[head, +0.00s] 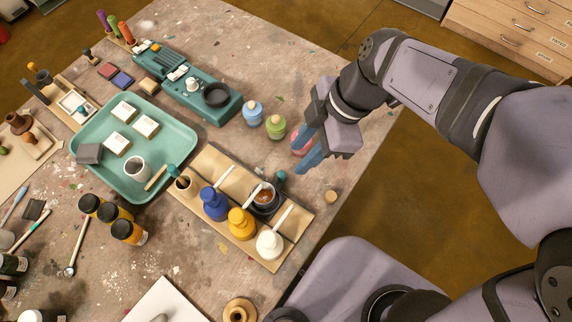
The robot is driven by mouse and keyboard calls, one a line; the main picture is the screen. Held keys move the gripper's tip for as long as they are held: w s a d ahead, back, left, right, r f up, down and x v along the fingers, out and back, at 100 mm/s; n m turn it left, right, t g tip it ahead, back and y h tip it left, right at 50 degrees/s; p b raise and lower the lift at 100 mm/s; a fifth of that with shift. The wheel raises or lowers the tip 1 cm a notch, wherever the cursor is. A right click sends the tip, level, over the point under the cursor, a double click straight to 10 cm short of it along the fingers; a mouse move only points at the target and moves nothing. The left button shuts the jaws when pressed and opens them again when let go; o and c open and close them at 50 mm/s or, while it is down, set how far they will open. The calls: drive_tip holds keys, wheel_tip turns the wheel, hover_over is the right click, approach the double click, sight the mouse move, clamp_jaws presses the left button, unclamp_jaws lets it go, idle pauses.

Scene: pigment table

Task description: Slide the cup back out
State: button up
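A dark cup (265,199) with brown contents stands on the wooden board, among small bottles. A white cup (137,169) with a dark inside stands in the teal tray. I cannot tell which of the two the task means. My gripper (299,160) has blue fingers and is up and to the right of the dark cup, apart from it. Its fingers look spread, with nothing seen between them. A pink bottle (297,141) is partly hidden behind the fingers.
The wooden board (208,160) also holds blue (214,205), yellow (241,225) and white bottles (269,244), with pale sticks beside them. Light-blue (252,113) and green bottles (275,127) stand behind. The table's right edge is close to my gripper.

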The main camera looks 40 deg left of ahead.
sight(281, 174)
drive_tip(key=shift+n, duration=0.3)
drive_tip(key=shift+s+a+x, duration=0.1)
drive_tip(key=shift+s+x, duration=0.1)
drive_tip(key=shift+x, duration=1.6)
drive_tip(key=shift+s+a+x, duration=0.1)
drive_tip(key=shift+s+x, duration=0.1)
drive_tip(key=shift+x, duration=1.65)
drive_tip(key=shift+r, duration=0.2)
clamp_jaws()
